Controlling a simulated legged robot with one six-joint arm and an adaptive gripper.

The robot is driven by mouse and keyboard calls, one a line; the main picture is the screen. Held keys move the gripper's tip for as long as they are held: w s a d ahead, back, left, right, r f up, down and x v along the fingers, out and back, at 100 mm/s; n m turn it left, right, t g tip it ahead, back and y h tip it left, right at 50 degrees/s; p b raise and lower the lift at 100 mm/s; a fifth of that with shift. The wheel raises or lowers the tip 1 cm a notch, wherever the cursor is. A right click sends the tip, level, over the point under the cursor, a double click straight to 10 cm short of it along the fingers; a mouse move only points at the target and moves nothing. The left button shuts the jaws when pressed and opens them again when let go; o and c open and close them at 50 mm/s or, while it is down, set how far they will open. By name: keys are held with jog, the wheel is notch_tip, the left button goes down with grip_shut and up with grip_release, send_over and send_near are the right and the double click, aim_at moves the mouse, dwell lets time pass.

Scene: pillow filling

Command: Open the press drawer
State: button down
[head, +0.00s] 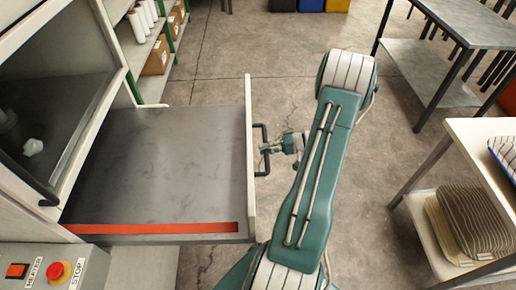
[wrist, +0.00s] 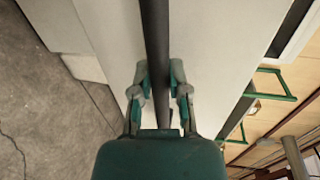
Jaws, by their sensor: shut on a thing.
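The press drawer (head: 160,160) is pulled well out from the press at left in the head view. Its grey inside is empty, with a red strip along its near side. Its pale front panel (head: 249,150) carries a black bar handle (head: 266,170). My gripper (head: 268,149) is at the handle, to the right of the front panel. In the wrist view the dark handle bar (wrist: 154,40) runs between the two fingers of my gripper (wrist: 160,80), which is shut on it. The exact finger contact is partly hidden.
A control box (head: 50,268) with a red stop button stands near left. Shelves (head: 150,50) with rolls and cartons stand behind. At right are a metal table (head: 470,22) and a rack with striped pillows (head: 470,222). Concrete floor (head: 230,60) is clear beyond the drawer.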

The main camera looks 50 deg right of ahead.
jog(key=shift+s+f, duration=0.15)
jog(key=shift+f, duration=0.05)
jog(key=c, duration=0.6)
grip_release()
jog(key=shift+d, duration=0.15)
jog(key=shift+r, duration=0.1)
jog(key=v, duration=1.2)
